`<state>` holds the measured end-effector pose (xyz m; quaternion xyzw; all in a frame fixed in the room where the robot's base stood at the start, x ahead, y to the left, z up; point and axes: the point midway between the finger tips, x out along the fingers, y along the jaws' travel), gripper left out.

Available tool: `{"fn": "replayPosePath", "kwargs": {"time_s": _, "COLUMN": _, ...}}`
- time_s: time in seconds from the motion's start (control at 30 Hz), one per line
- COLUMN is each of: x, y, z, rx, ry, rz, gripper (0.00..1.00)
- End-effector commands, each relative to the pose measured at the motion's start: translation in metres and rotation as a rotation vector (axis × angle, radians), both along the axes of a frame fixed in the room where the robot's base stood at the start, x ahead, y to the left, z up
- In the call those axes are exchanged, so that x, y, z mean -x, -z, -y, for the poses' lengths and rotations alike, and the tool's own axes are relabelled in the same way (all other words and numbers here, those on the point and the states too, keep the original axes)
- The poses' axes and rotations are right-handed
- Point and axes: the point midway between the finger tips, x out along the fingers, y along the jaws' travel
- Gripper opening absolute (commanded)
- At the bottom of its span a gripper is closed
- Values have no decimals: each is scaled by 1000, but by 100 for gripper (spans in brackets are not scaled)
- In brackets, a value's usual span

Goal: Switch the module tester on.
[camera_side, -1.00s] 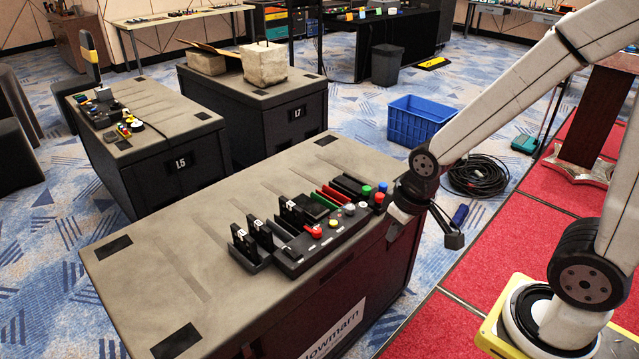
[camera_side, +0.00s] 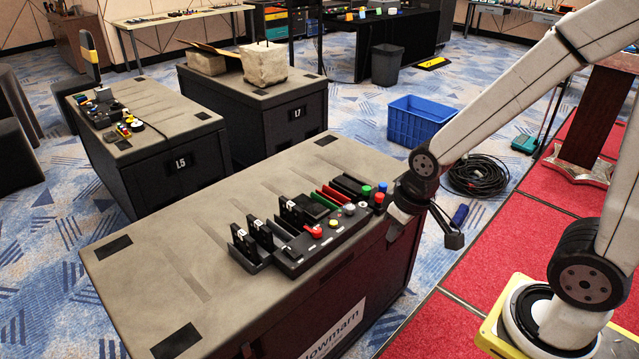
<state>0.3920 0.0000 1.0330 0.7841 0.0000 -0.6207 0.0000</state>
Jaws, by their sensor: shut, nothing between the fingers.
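The module tester (camera_side: 292,262) is a long black unit on the nearest case, along its right edge. Its top carries a red button (camera_side: 313,231), a small yellow button (camera_side: 333,224) and pale round controls (camera_side: 349,209). Black, green and red modules (camera_side: 336,193) stand behind it. Round green, blue and red pieces (camera_side: 379,197) sit by its far right end. My gripper (camera_side: 400,213) hangs at the case's right edge, just right of those pieces. It looks empty and shut; its fingertips are small and dark here, and I cannot tell whether it touches anything.
The nearest case (camera_side: 165,235) has a bare top left of the tester. Cases L5 (camera_side: 160,165) and L7 (camera_side: 275,125) stand behind. A blue crate (camera_side: 418,120) and a coiled black cable (camera_side: 478,176) lie on the floor beyond my arm.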

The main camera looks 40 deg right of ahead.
Motion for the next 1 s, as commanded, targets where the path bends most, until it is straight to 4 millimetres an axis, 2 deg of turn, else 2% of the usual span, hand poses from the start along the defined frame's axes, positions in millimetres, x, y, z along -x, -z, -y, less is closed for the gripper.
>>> {"fn": "replayPosePath", "kwargs": {"time_s": 0.17, "x": -3, "y": 0, "z": 0, "rx": -1, "ry": 5, "rz": 6, "gripper": 0}}
{"fn": "replayPosePath", "kwargs": {"time_s": 0.37, "x": -18, "y": 3, "z": 0, "rx": -7, "ry": 35, "rz": 36, "gripper": 0}}
{"fn": "replayPosePath", "kwargs": {"time_s": 0.57, "x": -51, "y": 11, "z": 0, "rx": -25, "ry": 97, "rz": 102, "gripper": 0}}
{"fn": "replayPosePath", "kwargs": {"time_s": 1.0, "x": -140, "y": 40, "z": -2, "rx": -113, "ry": 269, "rz": 299, "gripper": 0}}
